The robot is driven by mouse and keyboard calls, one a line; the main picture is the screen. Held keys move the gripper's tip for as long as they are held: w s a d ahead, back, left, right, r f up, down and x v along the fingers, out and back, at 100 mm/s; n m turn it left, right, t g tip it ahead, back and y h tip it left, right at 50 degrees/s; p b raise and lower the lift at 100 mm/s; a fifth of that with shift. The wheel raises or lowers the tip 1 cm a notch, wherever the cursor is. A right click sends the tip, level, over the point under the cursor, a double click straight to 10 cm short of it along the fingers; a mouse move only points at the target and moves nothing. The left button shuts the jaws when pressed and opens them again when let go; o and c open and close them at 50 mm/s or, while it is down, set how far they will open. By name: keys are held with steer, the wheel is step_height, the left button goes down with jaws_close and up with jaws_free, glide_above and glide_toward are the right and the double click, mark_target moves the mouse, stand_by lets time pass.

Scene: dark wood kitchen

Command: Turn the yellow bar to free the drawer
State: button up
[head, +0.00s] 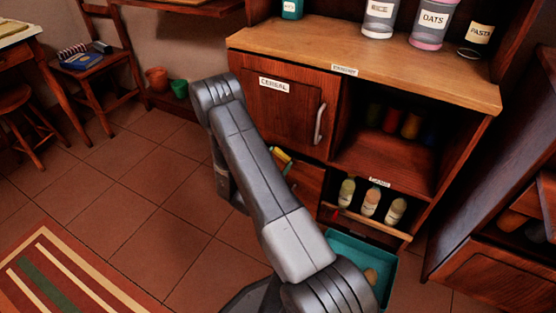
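A small yellow piece (282,155), likely the yellow bar, shows just right of my arm, below the cereal door. My arm covers part of it, and its angle is unclear. A dark wood front (306,183), perhaps the drawer, shows beside and below it, also partly covered. My gripper is hidden behind my arm, so its fingers and its distance from the bar cannot be seen.
The cabinet has a closed cereal door (275,108) with a metal handle (319,124). Several bottles (370,202) stand on a low rack. A teal bin (345,245) sits below. Tiled floor (150,200) is clear on the left, beside a striped rug (75,278).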

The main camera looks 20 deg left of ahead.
steer(key=c, duration=0.5)
steer(key=shift+d+r+n+b, duration=0.1)
steer(key=shift+r+n+b, duration=0.05)
steer(key=shift+n, duration=1.25)
steer(key=shift+r+n+b, duration=0.15)
steer(key=shift+n, duration=1.25)
steer(key=o, duration=1)
steer(key=shift+c, duration=0.2)
